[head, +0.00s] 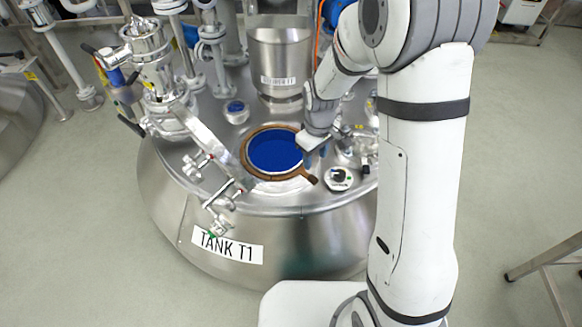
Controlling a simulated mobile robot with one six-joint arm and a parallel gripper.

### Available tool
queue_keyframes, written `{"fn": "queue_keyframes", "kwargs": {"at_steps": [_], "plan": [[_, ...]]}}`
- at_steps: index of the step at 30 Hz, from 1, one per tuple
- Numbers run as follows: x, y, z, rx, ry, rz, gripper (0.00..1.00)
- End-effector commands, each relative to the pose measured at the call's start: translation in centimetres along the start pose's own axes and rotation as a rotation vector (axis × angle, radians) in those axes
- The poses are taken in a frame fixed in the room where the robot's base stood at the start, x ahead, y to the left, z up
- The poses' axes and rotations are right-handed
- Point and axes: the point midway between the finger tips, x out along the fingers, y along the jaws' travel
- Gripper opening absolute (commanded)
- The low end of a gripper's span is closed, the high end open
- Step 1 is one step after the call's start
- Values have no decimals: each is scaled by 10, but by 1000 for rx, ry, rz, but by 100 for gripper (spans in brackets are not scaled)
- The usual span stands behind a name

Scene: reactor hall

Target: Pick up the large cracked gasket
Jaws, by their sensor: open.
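A large brown ring with a short tab at its lower right, which looks like the gasket (248,166), lies around the round blue-filled opening (275,150) on top of the tank (300,240) in the head view. A crack cannot be made out at this size. My gripper (309,150) is at the right edge of the ring, close to it. It is open and nothing shows held in it. Whether its fingers touch the ring cannot be told. The gripper and wrist hide a small part of the ring's right side.
A hinged lid assembly (207,140) and clamps stand left of the opening. A steel vessel (280,60) rises behind it. A small blue-topped port (236,110) is at upper left, and a round white fitting (338,178) sits at lower right.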

Motion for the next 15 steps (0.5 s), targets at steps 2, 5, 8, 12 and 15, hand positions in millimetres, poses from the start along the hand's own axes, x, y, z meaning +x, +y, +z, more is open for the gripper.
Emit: {"fn": "queue_keyframes", "kwargs": {"at_steps": [2, 5, 8, 12, 15], "plan": [[12, 0, -2, -10, -2, -2, 45], [22, 0, -3, -13, -4, -2, 45], [33, -1, -2, -13, -4, -2, 45], [44, -2, -2, -13, -3, -2, 45], [59, -3, -2, -13, -4, -3, 45]]}}
